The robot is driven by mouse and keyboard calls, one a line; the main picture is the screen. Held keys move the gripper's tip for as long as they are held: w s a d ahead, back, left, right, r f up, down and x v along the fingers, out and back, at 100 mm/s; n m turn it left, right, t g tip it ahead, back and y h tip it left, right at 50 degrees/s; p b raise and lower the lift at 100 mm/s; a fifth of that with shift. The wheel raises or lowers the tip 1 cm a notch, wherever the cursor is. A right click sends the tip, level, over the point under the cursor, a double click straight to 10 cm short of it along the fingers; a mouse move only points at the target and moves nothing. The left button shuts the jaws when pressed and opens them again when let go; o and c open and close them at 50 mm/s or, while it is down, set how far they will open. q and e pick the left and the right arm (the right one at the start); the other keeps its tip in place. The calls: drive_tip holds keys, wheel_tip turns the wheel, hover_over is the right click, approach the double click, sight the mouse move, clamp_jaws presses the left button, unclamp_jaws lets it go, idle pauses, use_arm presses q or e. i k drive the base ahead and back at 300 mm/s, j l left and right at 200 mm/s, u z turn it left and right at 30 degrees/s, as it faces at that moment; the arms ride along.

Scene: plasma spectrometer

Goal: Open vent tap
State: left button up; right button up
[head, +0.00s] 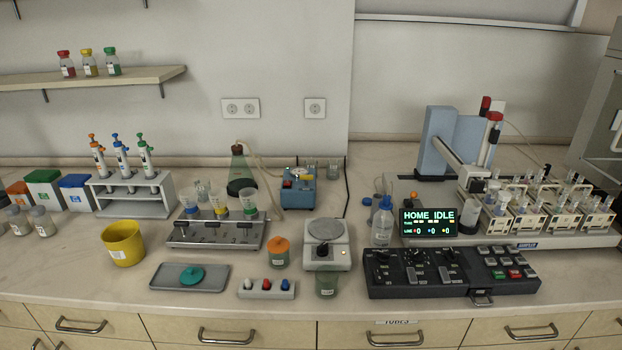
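A blue pump box (297,190) stands at the back middle of the bench, with a small round gauge on top and a red part on its front. A hose runs from it to the green conical flask (241,180). A grey manifold (215,246) in front of the flask carries several small black levers and cups with blue, yellow and green bands. Which of these parts is the vent tap, and whether it is open, is too small to tell. Neither of my grippers is in view.
A yellow bucket (123,243), grey tray (160,283), orange-lidded jar (280,252), hotplate-like device (326,255) and button strip (267,289) stand around the manifold. A black control console (450,273) and sample racks (545,222) fill the right. Free bench lies at the front left.

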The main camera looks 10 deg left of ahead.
sight(306, 177)
drive_tip(key=j, duration=0.3)
drive_tip(key=i+j, duration=0.1)
drive_tip(key=j, duration=0.25)
drive_tip(key=j+z, duration=0.5)
drive_tip(key=j, duration=0.15)
drive_tip(key=j+z, duration=0.45)
drive_tip(key=j, duration=0.25)
